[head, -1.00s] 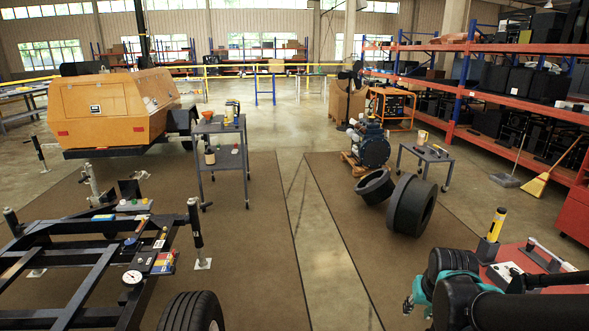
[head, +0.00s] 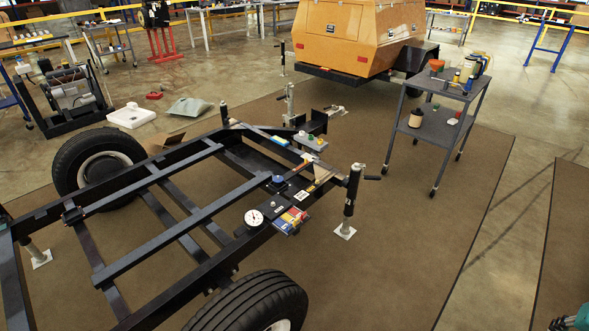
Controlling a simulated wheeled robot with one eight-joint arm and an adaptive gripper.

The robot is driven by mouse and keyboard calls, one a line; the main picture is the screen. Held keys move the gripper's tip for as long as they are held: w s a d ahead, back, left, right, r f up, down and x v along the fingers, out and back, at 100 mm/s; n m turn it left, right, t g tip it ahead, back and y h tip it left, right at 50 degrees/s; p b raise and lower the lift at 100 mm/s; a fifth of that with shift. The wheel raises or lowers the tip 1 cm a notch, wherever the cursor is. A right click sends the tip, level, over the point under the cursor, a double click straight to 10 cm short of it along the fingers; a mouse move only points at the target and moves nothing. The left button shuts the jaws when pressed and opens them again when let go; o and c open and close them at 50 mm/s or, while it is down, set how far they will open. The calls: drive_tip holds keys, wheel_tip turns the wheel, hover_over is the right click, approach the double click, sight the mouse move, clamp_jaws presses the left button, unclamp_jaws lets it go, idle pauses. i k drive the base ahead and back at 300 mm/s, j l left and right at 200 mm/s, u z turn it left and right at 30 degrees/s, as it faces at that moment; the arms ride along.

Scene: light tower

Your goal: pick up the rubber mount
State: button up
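I cannot pick out the rubber mount for certain; the small parts are too small to tell apart. Several small items lie on the black trailer frame (head: 150,252), among them a dark part with a blue top (head: 278,181) and a round white gauge (head: 254,217). A small plate with coloured items (head: 310,141) sits at the frame's far corner. A teal piece of my arm or gripper (head: 574,319) shows at the bottom right corner, far from these items. Its fingers cannot be made out.
A grey two-shelf cart (head: 438,130) with bottles and cans stands at the right. An orange generator trailer (head: 360,40) is behind the frame. Tyres (head: 255,305) flank the frame, and jack stands (head: 350,200) rise beside it. The brown mat (head: 400,250) at the right is clear.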

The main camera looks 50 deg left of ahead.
sight(278, 180)
drive_tip(key=i+u, duration=0.3)
drive_tip(key=i, duration=0.15)
drive_tip(key=i+l+u, duration=0.15)
drive_tip(key=i+u, duration=0.15)
drive_tip(key=i, duration=0.15)
drive_tip(key=i+l+u, duration=0.2)
drive_tip(key=i+u, duration=0.4)
drive_tip(key=u, duration=0.25)
drive_tip(key=i+l+u, duration=0.15)
drive_tip(key=u, duration=0.3)
drive_tip(key=i+l+u, duration=0.25)
drive_tip(key=u, duration=0.25)
drive_tip(key=i+l+u, duration=0.25)
drive_tip(key=u, duration=0.25)
drive_tip(key=i+l+u, duration=0.25)
drive_tip(key=k+l, duration=0.1)
